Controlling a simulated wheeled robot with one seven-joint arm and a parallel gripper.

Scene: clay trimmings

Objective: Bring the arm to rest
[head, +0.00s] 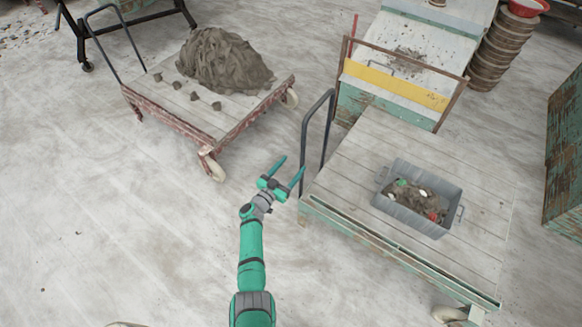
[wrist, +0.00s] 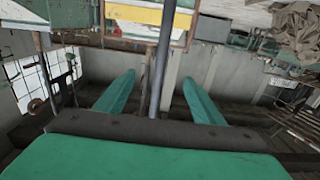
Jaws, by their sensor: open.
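My gripper (head: 288,172) is open and empty at the end of my green arm, over the bare floor between two carts in the head view. Its two teal fingers stand apart with nothing between them. In the wrist view the open fingers (wrist: 160,95) point out into the room, and a dark upright bar (wrist: 163,60) shows in the background between them. In the head view the gripper is just left of the right cart's dark handle (head: 317,128); I cannot tell the exact gap.
The left cart (head: 180,118) carries a clay heap (head: 222,60) and several small clay lumps. The right cart (head: 340,185) carries a grey crate (head: 412,222) with mixed scraps. Behind it stand a board with a yellow strip (head: 395,86) and stacked round pieces (head: 495,50). The floor at left is clear.

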